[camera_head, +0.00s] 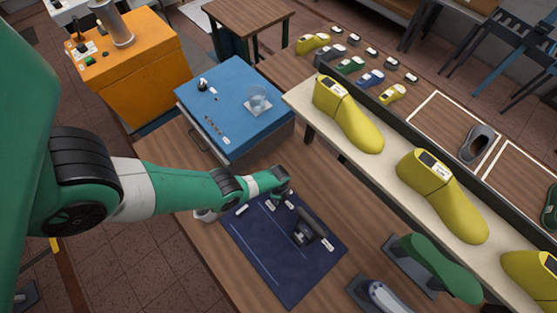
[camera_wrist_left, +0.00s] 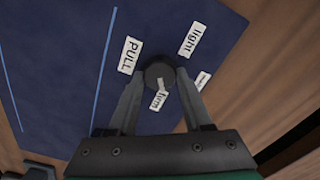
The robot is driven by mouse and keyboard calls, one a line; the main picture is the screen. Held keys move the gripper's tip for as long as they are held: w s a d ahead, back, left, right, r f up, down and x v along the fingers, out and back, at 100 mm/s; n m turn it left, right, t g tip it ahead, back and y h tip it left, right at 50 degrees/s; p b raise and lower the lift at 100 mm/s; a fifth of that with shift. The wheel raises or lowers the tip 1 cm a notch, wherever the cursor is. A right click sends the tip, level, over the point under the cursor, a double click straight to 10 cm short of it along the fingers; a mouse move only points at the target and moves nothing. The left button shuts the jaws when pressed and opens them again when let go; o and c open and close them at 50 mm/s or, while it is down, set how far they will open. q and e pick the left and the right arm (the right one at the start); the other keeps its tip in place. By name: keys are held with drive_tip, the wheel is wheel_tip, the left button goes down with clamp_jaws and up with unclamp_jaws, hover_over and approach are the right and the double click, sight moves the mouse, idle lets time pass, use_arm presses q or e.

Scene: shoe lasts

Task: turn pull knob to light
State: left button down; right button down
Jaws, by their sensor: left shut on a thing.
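The pull knob (camera_wrist_left: 157,72) is a dark round knob on a dark blue panel (camera_head: 265,258). In the left wrist view, white labels surround it: PULL (camera_wrist_left: 130,55), light (camera_wrist_left: 190,40), firm (camera_wrist_left: 158,101) and a smaller one (camera_wrist_left: 203,80) too small to read. A white mark on the knob points down toward firm. My left gripper (camera_head: 284,197) is shut on the knob, one finger on each side. In the head view the gripper mostly hides the knob. My right gripper is not in view.
A dark lever-like part (camera_head: 306,230) stands on the same panel, just right of my left gripper. A blue box (camera_head: 232,95) with a glass sits behind it. Yellow shoe lasts (camera_head: 345,113) stand on a pale shelf to the right. A green last (camera_head: 438,268) is at front right.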

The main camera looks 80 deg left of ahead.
use_arm(q)
drive_tip(key=n, duration=0.5)
drive_tip(key=shift+n, duration=0.3)
drive_tip(key=n, duration=0.5)
drive_tip(key=shift+a+n, duration=0.1)
drive_tip(key=shift+n, duration=0.2)
drive_tip(key=n, duration=1.1)
drive_tip(key=shift+s+a+n, duration=0.1)
drive_tip(key=shift+n, duration=0.2)
drive_tip(key=shift+c, duration=1.8)
unclamp_jaws()
drive_tip(key=shift+o, duration=0.2)
drive_tip(key=shift+r, duration=0.1)
